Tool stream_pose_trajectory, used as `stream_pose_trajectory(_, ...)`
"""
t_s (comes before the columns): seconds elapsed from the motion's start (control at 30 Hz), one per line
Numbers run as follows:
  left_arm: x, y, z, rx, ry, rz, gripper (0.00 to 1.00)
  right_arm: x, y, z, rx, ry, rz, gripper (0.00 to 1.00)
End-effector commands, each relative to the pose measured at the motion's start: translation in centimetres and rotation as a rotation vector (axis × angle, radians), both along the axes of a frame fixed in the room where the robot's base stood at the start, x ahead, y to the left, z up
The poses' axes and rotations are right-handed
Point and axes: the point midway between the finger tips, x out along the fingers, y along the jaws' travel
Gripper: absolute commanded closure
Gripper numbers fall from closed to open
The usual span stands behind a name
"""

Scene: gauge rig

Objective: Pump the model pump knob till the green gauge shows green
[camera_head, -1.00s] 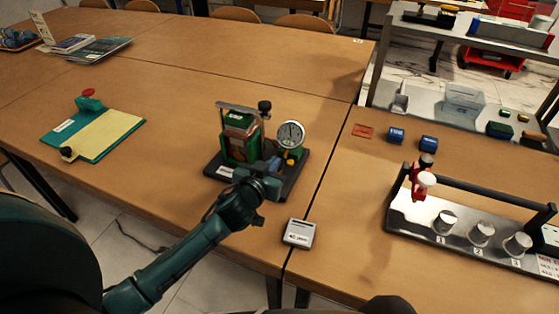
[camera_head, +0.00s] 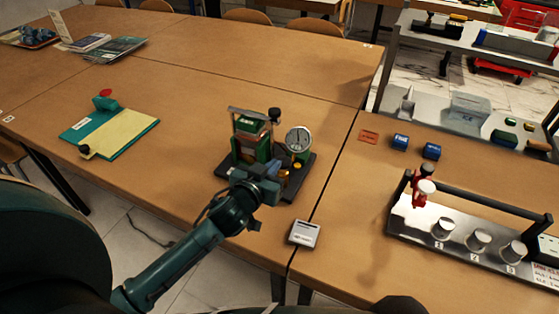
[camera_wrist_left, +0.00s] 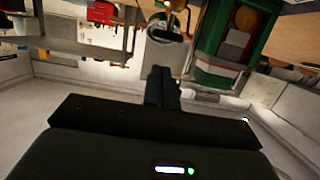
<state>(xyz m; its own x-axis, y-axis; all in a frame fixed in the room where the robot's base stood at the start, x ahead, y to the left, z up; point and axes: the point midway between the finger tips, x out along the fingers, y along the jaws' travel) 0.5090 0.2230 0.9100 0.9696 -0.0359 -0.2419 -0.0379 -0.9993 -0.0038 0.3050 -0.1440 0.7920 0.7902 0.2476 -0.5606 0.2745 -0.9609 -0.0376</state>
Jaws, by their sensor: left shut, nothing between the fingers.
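The model pump (camera_head: 246,142) is a green body on a dark base plate, with a grey lever bar across its top. A black knob (camera_head: 274,114) sits at the bar's right end. A round white-faced gauge (camera_head: 298,139) stands right of the pump body; its dark needle points roughly up, and I cannot make out a green zone. My left gripper (camera_head: 268,177) is shut and empty, low at the front of the pump, below the knob and apart from it. Its shut fingers (camera_wrist_left: 162,84) show in the left wrist view, with the green pump body (camera_wrist_left: 232,40) beyond. My right gripper is not in view.
A small white-grey box (camera_head: 303,233) lies at the table's front edge. A green and yellow board (camera_head: 108,130) is to the left. A metal rack with several cylinders (camera_head: 478,240) stands right. The tabletop between board and pump (camera_head: 185,140) is clear.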

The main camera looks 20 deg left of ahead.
Motion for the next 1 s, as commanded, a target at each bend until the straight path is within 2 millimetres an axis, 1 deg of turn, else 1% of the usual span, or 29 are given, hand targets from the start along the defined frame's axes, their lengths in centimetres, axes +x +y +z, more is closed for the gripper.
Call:
stream_pose_trajectory(0.03, -1.2, 0.0, 0.2, -0.002, 0.0, 0.0, 1.0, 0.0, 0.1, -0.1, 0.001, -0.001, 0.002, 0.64)
stream_pose_trajectory(0.1, -2.5, 0.1, 0.5, -0.001, 0.0, 0.0, 1.0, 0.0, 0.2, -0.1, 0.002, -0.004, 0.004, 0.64)
stream_pose_trajectory(0.2, -3.9, 0.1, 0.9, -0.001, -0.001, -0.001, 1.0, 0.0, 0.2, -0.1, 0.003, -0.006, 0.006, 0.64)
stream_pose_trajectory(0.33, -5.0, 0.2, 1.3, 0.0, -0.003, 0.0, 1.0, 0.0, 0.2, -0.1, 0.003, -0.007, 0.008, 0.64)
stream_pose_trajectory(0.5, -5.3, 0.2, 1.5, 0.0, -0.004, 0.0, 1.0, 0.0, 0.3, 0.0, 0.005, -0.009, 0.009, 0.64)
stream_pose_trajectory(1.0, -5.2, 0.2, 1.5, 0.0, -0.004, -0.001, 1.0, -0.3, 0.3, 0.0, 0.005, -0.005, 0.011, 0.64)
